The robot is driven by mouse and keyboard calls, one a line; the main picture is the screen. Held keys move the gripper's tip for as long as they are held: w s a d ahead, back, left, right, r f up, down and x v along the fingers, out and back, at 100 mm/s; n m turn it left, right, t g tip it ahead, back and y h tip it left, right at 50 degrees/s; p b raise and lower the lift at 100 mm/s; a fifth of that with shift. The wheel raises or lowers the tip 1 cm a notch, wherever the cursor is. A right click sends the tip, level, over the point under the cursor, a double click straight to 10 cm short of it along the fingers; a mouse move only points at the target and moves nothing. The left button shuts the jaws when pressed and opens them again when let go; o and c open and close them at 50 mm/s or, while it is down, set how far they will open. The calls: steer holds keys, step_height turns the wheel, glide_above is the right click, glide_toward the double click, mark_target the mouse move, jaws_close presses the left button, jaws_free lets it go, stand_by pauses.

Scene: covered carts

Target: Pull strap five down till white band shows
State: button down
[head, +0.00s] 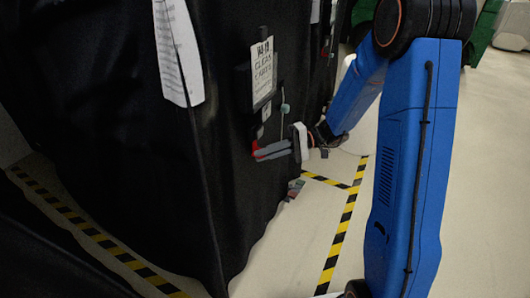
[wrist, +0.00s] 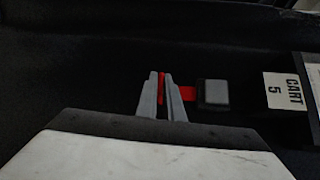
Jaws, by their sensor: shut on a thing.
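My gripper (head: 258,152) is at the side of a black-covered cart (head: 110,110), its fingers pointing left. In the wrist view my gripper (wrist: 163,90) is shut on a red strap (wrist: 161,86), which shows between and beside the fingertips. The red strap (head: 255,145) shows as a small patch at the fingertips in the head view. In the wrist view the strap runs right to a dark grey buckle (wrist: 214,93). Right of the buckle a pale label (wrist: 285,91) reads CART 5, turned sideways. I see no white band on the strap; the fingers hide part of it.
A printed sign (head: 263,72) hangs on the cover above my gripper, and a white sheet (head: 178,50) hangs to the left. A cord with a grey piece (head: 284,108) hangs close by. Yellow-black floor tape (head: 344,222) runs over the open floor at right. Another dark cover fills the lower left.

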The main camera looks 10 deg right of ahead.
step_height(320, 180, down, 10)
stand_by(0.4)
steer(key=c, duration=1.9)
jaws_free()
steer(key=shift+d+r, duration=0.1)
steer(key=v, duration=1.7)
steer(key=shift+d, duration=0.15)
